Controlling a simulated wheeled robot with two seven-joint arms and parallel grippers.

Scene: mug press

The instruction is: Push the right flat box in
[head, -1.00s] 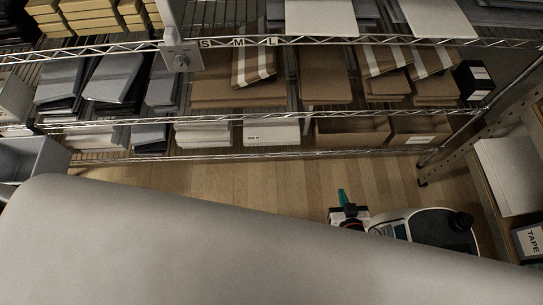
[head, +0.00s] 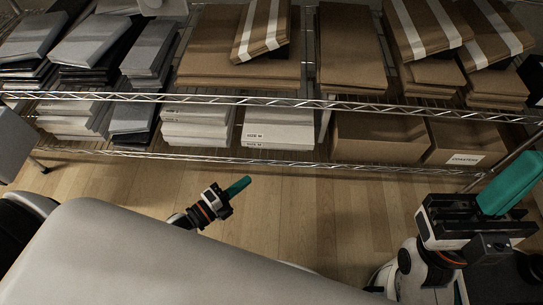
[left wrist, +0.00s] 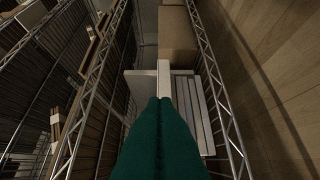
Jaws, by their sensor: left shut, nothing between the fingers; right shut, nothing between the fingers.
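The right flat box (head: 278,128) is in a white stack with a size label on the lowest shelf, between another white flat stack (head: 195,125) and a brown carton (head: 378,137). My left gripper (head: 248,180) is shut and empty over the floor in front of the shelf, below and left of this stack, apart from it in the head view. In the left wrist view its green fingers (left wrist: 160,100) point at the shelf, with stacked white edges (left wrist: 190,105) ahead; the gap is unclear. My right gripper (head: 510,184) is shut and empty at the far right.
A wire rail (head: 240,157) runs along the lowest shelf front; another rail (head: 250,99) is above it. Brown mailers (head: 350,45) and grey packs (head: 95,40) fill the shelf above. A labelled carton (head: 465,145) stands at the right. The wooden floor (head: 310,210) is clear.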

